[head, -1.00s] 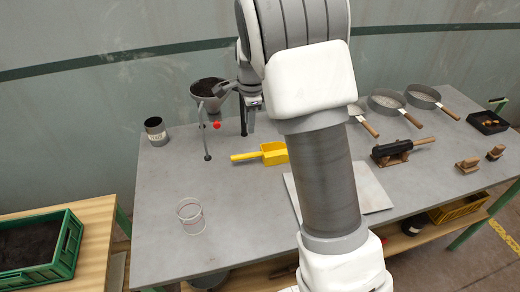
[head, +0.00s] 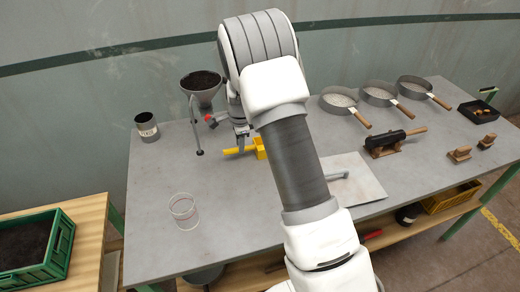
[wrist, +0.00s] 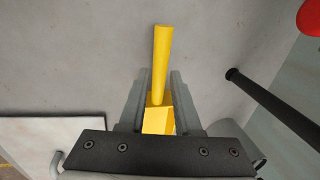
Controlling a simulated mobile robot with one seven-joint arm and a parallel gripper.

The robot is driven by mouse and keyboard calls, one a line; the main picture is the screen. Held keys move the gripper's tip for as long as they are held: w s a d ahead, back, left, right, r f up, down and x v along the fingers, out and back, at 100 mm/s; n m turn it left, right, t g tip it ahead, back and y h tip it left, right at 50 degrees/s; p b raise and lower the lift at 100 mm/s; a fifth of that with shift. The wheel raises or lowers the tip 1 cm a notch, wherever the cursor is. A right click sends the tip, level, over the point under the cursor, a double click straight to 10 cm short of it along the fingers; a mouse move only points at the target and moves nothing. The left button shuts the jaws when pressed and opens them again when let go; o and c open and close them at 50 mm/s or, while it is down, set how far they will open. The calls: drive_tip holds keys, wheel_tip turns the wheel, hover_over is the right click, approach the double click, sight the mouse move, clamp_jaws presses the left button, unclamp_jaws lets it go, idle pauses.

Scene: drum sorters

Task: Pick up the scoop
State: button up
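The yellow scoop (head: 261,147) lies on the grey table, its handle (head: 233,151) pointing left in the head view. My arm hides part of its pan. My gripper (head: 241,146) is over the scoop, pointing down. In the wrist view, the yellow handle (wrist: 161,55) runs between and beyond the two grey fingers of my gripper (wrist: 160,76). The fingers are apart, one on each side of the handle, with narrow gaps showing. I cannot tell how far the fingertips are above the table.
A funnel of dark soil (head: 201,84) on a stand with a red knob (head: 209,119) is close left of my gripper. A glass beaker (head: 184,210), a labelled tin (head: 147,127), a pale board (head: 360,190) and several sieves (head: 380,95) stand around. The table's front left is mostly clear.

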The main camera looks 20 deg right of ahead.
drive_tip(key=f, duration=0.3)
drive_tip(key=shift+w+a+f, duration=0.1)
drive_tip(key=shift+w+f, duration=0.05)
drive_tip(key=shift+w, duration=0.15)
drive_tip(key=shift+c, duration=0.2)
clamp_jaws()
